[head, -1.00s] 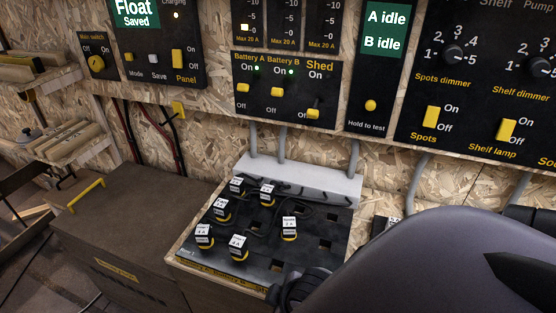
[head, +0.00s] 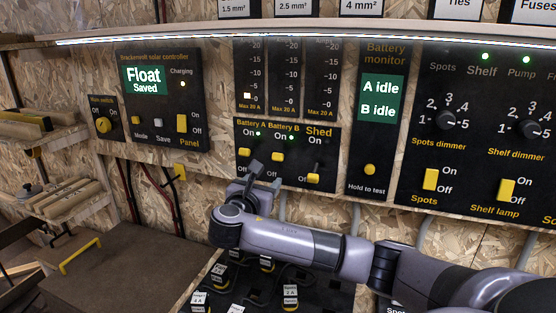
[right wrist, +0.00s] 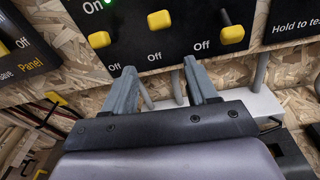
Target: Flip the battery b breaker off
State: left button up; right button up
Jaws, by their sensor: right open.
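The battery B breaker (head: 278,157) is a yellow lever in the middle of the black breaker panel (head: 240,178), with On above it and Off below. The green light beside its name is lit. In the right wrist view it is the middle yellow lever (right wrist: 160,19). My right gripper (head: 266,176) is open and empty, just below the panel's Off labels. In the right wrist view its two fingertips (right wrist: 160,68) are spread apart below the lever, not touching it. My left gripper is out of view.
The battery A lever (head: 243,152) sits close on the left and the shed lever (head: 313,178) on the right, lower. The battery monitor (head: 379,110) reads A idle, B idle. A board with several labelled plugs (head: 290,293) lies below my right arm.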

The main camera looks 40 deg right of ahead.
aim_at(277, 156)
jog(key=shift+g+h, duration=0.3)
jog(key=shift+h, duration=0.4)
jog(key=d+r, duration=0.2)
jog(key=r, duration=0.1)
jog(key=shift+w+d+r, duration=0.25)
jog(key=shift+w+d, duration=0.15)
jog(key=x, duration=0.4)
jog(key=shift+w+d, duration=0.2)
jog(key=shift+d, duration=0.1)
jog(key=shift+x, duration=0.85)
jog(key=shift+f, duration=0.1)
jog(key=c, duration=1)
jog(key=shift+o, duration=0.2)
